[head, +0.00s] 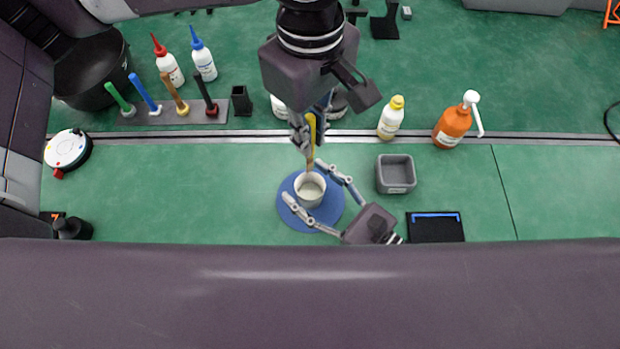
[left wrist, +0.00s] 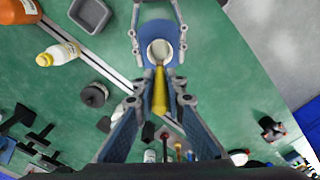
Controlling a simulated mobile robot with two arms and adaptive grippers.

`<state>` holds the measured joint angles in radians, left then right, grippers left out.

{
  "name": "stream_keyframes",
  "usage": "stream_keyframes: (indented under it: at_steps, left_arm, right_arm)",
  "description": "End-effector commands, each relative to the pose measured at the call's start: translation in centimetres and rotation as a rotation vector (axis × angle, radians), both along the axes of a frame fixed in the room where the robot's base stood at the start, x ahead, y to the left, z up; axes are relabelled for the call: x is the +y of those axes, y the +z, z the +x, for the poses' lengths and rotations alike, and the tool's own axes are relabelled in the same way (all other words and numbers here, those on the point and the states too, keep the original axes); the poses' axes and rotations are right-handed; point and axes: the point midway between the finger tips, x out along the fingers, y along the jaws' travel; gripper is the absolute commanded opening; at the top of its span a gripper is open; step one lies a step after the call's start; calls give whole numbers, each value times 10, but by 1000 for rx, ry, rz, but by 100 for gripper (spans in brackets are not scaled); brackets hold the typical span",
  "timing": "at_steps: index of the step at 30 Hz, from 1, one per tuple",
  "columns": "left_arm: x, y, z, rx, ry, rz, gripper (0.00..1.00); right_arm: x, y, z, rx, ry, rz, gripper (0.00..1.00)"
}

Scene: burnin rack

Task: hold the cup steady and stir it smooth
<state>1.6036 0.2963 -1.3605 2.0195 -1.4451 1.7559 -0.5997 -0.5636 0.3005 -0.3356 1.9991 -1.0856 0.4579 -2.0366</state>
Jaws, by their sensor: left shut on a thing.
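A white cup (head: 310,189) stands upright on a round blue mat (head: 333,211); pale contents show inside. In the left wrist view the cup (left wrist: 160,51) is just beyond my left gripper (left wrist: 160,100). My left gripper (head: 308,140) is shut on a yellow-handled stirrer (head: 311,127), which points down at the cup. The stirrer's lower end is at the cup's mouth; I cannot tell how deep it reaches. My right gripper (head: 304,181) is open, with one finger on each side of the cup and visible gaps between them.
A grey square bin (head: 396,188) and a black tray (head: 435,229) lie to the right. An orange pump bottle (head: 452,127) and a yellow-capped bottle (head: 391,118) stand behind. Several coloured tools stand in a rack (head: 140,114) at left.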

Motion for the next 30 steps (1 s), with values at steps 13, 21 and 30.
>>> stream_keyframes:
  at_steps: [13, 21, 30]
  left_arm:
    - [0, 0, 0, 0, 0, 0, 0]
    - [0, 0, 0, 0, 0, 0, 0]
    - [0, 0, 0, 0, 0, 0, 0]
  right_arm:
    - [-10, -1, -9, 3, 0, -2, 62]
    - [-47, -2, -43, 6, -1, -2, 62]
    - [-83, -1, -74, 3, 0, -1, 62]
